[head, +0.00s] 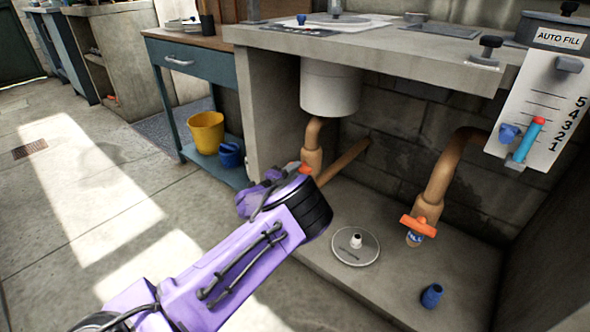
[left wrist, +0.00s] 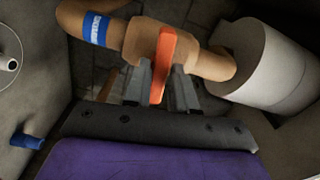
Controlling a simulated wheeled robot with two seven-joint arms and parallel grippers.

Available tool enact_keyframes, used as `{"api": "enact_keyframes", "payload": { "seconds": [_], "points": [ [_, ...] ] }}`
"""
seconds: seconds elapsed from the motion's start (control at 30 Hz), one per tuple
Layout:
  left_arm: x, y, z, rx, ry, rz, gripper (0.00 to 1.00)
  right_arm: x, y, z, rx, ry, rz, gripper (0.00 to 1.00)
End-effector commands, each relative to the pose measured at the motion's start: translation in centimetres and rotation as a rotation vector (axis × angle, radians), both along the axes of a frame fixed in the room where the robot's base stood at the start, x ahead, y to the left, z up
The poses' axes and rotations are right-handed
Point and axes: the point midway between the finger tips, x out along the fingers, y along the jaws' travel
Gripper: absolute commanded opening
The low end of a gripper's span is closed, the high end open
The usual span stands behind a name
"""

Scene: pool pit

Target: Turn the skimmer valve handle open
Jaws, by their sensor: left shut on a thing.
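The skimmer valve handle is an orange bar (left wrist: 162,66) on a tan pipe valve (left wrist: 150,38) with a blue label (left wrist: 97,28) beside it. In the left wrist view the bar lies crosswise to the pipe. My left gripper (left wrist: 160,88) is shut on it, with a grey finger on each side. In the head view only a bit of the orange handle (head: 305,168) shows past my purple left gripper (head: 300,178), which hides the fingertips and most of the valve. My right gripper is not in view.
A white cylinder (head: 330,88) hangs above the valve, under the concrete counter (head: 420,50). A second orange-handled valve (head: 418,225) stands to the right. A round grey lid (head: 356,247) and a blue cap (head: 432,295) lie on the floor slab. A yellow bucket (head: 205,132) sits at left.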

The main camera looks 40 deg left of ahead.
Motion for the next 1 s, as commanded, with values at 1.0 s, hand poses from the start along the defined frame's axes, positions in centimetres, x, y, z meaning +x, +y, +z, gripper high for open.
{"api": "enact_keyframes", "payload": {
  "seconds": [1.0],
  "points": [
    [-0.1, 0.1, 0.1, -0.948, 0.075, 0.002, 0.00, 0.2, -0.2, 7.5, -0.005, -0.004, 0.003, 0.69]
  ]
}}
